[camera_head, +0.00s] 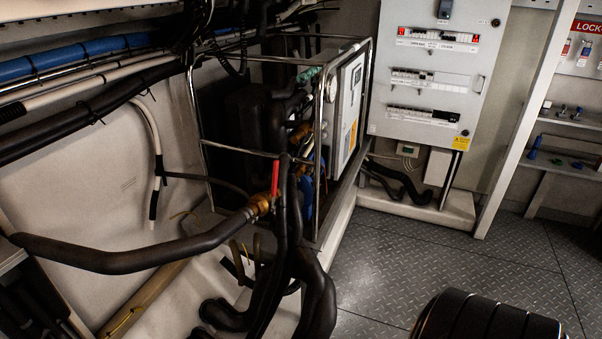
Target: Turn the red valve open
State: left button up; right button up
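The red valve handle (275,178) is a narrow red lever standing roughly upright, near the middle of the head view. Beneath it is a brass valve body (260,204), joined to a thick black insulated pipe (130,258) that comes in from the left. Black hoses pass close by on the right of the handle. Neither of my grippers can be made out in this view, and nothing is seen touching the handle.
A metal tube frame (320,130) with machinery stands behind the valve. Black hoses (315,290) hang below it. A grey electrical cabinet (437,75) stands at the back. Clear tread-plate floor (400,270) lies to the right. A dark rounded shape fills the bottom right.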

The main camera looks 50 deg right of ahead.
aim_at(276, 166)
jog(key=z, duration=1.3)
jog(key=i+l+u, duration=0.65)
jog(key=l+u, duration=0.2)
jog(key=i+l+u, duration=0.15)
jog(key=l+u, duration=0.15)
jog(key=i+l+u, duration=0.1)
jog(key=l+u, duration=0.2)
jog(key=l, duration=0.25)
jog(key=l+u, duration=0.25)
jog(key=l, duration=0.15)
jog(key=l+u, duration=0.3)
jog(key=l, duration=0.15)
jog(key=i+l, duration=0.05)
